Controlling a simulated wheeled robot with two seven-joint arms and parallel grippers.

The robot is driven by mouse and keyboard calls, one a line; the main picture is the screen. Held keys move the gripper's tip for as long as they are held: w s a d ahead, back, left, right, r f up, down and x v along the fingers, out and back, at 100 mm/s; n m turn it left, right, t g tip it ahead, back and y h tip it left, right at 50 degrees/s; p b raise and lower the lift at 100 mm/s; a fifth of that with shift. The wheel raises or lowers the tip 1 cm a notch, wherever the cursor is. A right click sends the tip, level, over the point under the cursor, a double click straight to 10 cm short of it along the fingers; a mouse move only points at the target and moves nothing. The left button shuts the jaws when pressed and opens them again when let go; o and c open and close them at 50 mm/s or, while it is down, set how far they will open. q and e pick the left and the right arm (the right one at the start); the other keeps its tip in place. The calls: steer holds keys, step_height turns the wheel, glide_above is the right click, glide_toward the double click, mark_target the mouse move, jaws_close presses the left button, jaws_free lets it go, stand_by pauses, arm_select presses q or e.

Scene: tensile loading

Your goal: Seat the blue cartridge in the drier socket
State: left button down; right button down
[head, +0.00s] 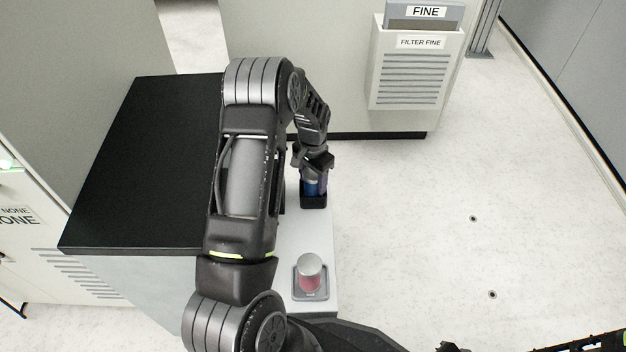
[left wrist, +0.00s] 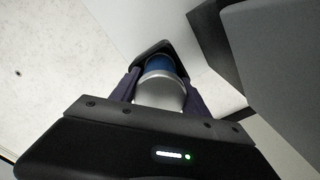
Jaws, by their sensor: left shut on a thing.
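The blue cartridge (head: 311,186) is upright under my left gripper (head: 313,172) in the head view, at the black socket (head: 313,201) on the white ledge. The left wrist view shows the cartridge's silver cap and blue body (left wrist: 160,68) between the two fingers of my left gripper (left wrist: 163,90), which is shut on it. The dark socket rim (left wrist: 152,46) shows beyond the blue body. The cartridge's lower end is hidden, so I cannot tell how deep it sits. In the head view, the dark piece at the bottom right cannot be made out clearly as my right gripper.
A pink cartridge with a silver cap (head: 310,274) stands in a grey holder on the white ledge (head: 325,240). A black top (head: 150,150) lies left of my left arm. A cabinet with a "FILTER FINE" pocket (head: 415,70) stands behind. The floor at right is clear.

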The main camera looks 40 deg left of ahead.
arm_select(q)
steer(key=shift+f, duration=0.15)
steer(key=c, duration=0.6)
jaws_free()
steer(key=shift+o, duration=0.2)
step_height(320, 180, up, 12)
steer(key=p, duration=0.4)
steer(key=shift+r, duration=0.2)
steer(key=shift+f, duration=0.1)
